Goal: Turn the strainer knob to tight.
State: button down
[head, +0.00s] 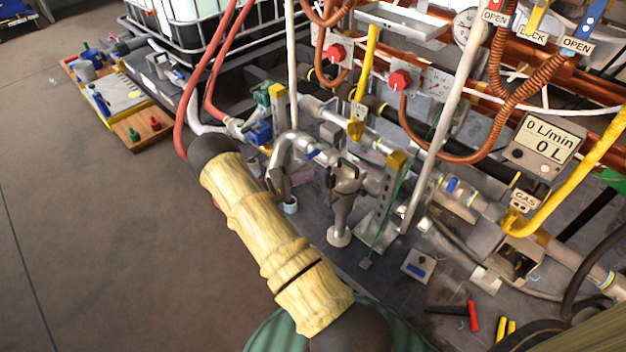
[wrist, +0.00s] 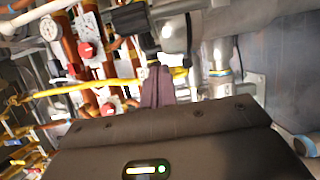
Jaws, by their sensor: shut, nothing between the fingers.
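My gripper (wrist: 158,76) is shut and empty; its dark fingers show in the middle of the wrist view. A black knob-like part (wrist: 130,18) with a dark stem lies just beyond the fingertips, beside a grey metal fitting. I cannot tell whether the fingers touch it. In the head view a grey metal valve-like body (head: 345,190), with dark handle parts at its top, stands at the middle of the pipework. I cannot be sure which dark part is the strainer knob, and no tight marking is readable. My gripper cannot be made out there; my tan-sleeved forearm crosses the foreground.
Two red knobs (head: 337,52) (head: 400,80) sit on panels behind. A yellow hose (head: 368,75), orange hoses and white pipes crowd the space. A flow display (head: 543,138) is at the right. The floor at the left is clear, with a tool board (head: 155,125) beyond.

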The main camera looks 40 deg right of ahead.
jog(key=p+v, duration=0.2)
jog(key=v, duration=0.7)
jog(key=shift+s+a+p, duration=0.25)
jog(key=shift+a+p, duration=0.15)
jog(key=shift+w+r+t+p, duration=0.1)
jog(key=shift+t+p, duration=0.2)
jog(key=shift+p, duration=0.8)
